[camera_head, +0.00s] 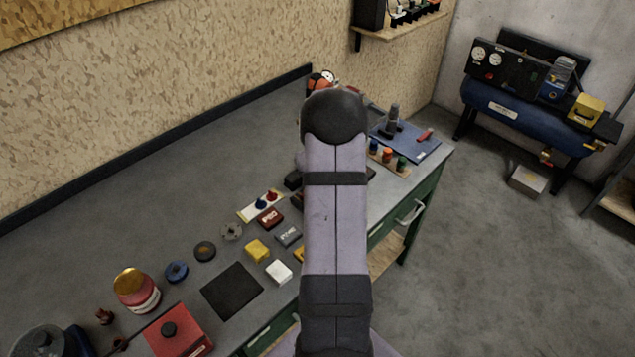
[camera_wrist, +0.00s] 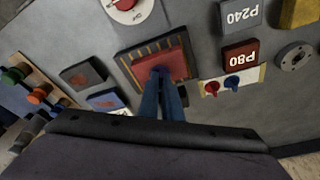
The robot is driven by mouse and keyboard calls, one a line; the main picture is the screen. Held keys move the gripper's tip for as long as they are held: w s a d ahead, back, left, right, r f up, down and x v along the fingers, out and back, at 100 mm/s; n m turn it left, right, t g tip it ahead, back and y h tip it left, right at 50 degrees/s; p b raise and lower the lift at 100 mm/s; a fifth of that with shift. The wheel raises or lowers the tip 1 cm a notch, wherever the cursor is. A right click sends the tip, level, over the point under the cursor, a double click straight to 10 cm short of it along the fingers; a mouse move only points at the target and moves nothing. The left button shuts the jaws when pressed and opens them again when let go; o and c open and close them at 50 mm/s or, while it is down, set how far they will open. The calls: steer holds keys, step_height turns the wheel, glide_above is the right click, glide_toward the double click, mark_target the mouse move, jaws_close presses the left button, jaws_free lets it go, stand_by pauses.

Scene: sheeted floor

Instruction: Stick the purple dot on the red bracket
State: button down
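The red bracket (camera_wrist: 172,64) lies in a dark frame with yellow stripes (camera_wrist: 128,62) in the wrist view. My gripper (camera_wrist: 161,79) points down over it, its two blue fingers close together. A small dark purple-blue thing, which looks like the purple dot (camera_wrist: 160,70), shows at the fingertips, against the bracket's red face. Whether it touches the face is hard to tell. In the head view my arm hides the bracket and the gripper.
P80 (camera_wrist: 240,55) and P240 (camera_wrist: 239,14) blocks sit nearby. Pegs stand on a wooden strip (camera_head: 381,157). A black mat (camera_head: 232,290) is empty.

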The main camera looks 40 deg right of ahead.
steer(key=shift+f+b, duration=0.35)
steer(key=shift+f, duration=0.05)
stand_by(0.4)
steer(key=c, duration=1.9)
jaws_free()
steer(key=shift+o, duration=0.2)
steer(key=shift+r, duration=0.15)
steer(key=b+v, duration=0.2)
steer(key=v, duration=0.5)
